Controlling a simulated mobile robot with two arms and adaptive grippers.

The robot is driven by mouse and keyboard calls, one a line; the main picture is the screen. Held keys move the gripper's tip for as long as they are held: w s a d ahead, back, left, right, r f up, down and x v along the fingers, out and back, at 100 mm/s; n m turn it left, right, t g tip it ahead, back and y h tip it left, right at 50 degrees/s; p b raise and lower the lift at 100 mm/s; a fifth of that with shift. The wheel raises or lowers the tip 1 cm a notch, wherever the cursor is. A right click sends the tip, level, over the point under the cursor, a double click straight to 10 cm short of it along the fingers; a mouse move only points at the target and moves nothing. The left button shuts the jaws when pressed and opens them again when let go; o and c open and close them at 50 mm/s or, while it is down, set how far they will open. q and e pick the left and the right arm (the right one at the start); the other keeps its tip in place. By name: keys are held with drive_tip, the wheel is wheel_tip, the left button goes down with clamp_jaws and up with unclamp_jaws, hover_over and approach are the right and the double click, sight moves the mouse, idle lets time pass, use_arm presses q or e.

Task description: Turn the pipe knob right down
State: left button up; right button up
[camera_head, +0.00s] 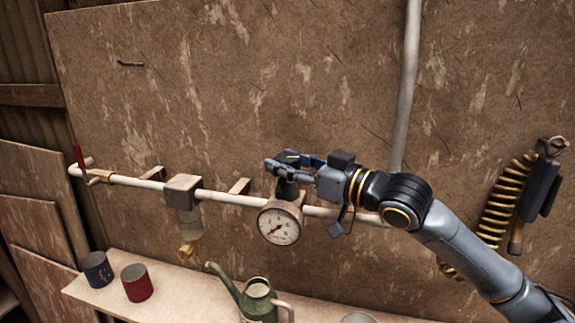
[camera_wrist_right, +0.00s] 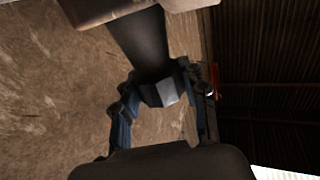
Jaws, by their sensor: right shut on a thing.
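The dark pipe knob (camera_head: 288,188) stands on top of the regulator body on the white pipe (camera_head: 234,200), above the round pressure gauge (camera_head: 280,223). My right gripper (camera_head: 282,164) comes in from the right and is shut on the top of the knob. In the right wrist view the dark knob (camera_wrist_right: 142,42) reaches down from the pale body, and its end sits between the two blue-edged fingers (camera_wrist_right: 160,92). The fingers hide part of the knob in the head view. My left gripper does not show.
A red lever valve (camera_head: 79,158) sits at the pipe's left end, with a filter block (camera_head: 182,191) on the pipe. A shelf (camera_head: 205,296) below holds a blue can (camera_head: 97,269), a red can (camera_head: 137,283) and a green watering can (camera_head: 258,300). A coiled yellow hose (camera_head: 494,205) hangs at right.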

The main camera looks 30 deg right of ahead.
idle(0.4)
drive_tip(key=o, duration=1.2)
drive_tip(key=shift+c, duration=0.2)
drive_tip(key=v, duration=1.2)
